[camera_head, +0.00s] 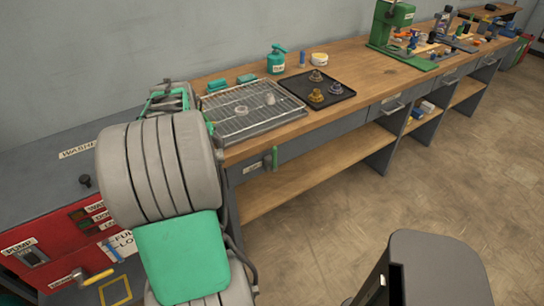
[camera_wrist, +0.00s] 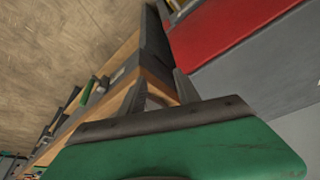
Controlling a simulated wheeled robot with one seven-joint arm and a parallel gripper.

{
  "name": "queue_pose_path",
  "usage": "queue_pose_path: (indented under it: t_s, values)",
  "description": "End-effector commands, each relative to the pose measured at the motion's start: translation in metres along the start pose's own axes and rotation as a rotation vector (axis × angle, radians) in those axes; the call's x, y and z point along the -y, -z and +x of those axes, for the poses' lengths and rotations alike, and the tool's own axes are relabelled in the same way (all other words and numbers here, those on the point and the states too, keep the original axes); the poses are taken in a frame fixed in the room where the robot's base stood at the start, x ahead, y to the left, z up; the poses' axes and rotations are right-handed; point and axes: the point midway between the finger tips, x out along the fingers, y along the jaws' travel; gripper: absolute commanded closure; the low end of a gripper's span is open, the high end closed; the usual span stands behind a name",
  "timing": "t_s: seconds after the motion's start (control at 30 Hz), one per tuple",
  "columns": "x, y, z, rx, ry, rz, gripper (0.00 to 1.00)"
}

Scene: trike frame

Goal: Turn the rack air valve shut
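A green lever-type valve handle (camera_head: 271,158) hangs on the front face of the workbench, below the wire rack (camera_head: 250,107), with a small white label beside it. The label is too small to read. A green handle-like shape (camera_wrist: 88,90) shows in the wrist view, left of my fingers; it looks like the same valve. My gripper (camera_wrist: 159,88) has its two dark fingers apart with nothing seen between them. In the head view my own arm hides most of it, left of the rack and apart from the valve handle.
A red and grey machine (camera_head: 75,235) with labels and a yellow lever (camera_head: 97,277) stands at left. The workbench (camera_head: 330,110) carries a black tray (camera_head: 320,90), a teal can (camera_head: 276,60) and a green press (camera_head: 388,25). The floor in front is clear.

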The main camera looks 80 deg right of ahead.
Motion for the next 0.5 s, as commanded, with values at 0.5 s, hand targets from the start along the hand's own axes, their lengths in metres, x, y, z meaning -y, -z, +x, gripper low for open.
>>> queue_pose_path:
  t_s: [0.5]
  values:
    - [-0.229, 0.054, 0.100, -0.037, -0.170, 0.453, 0.61]
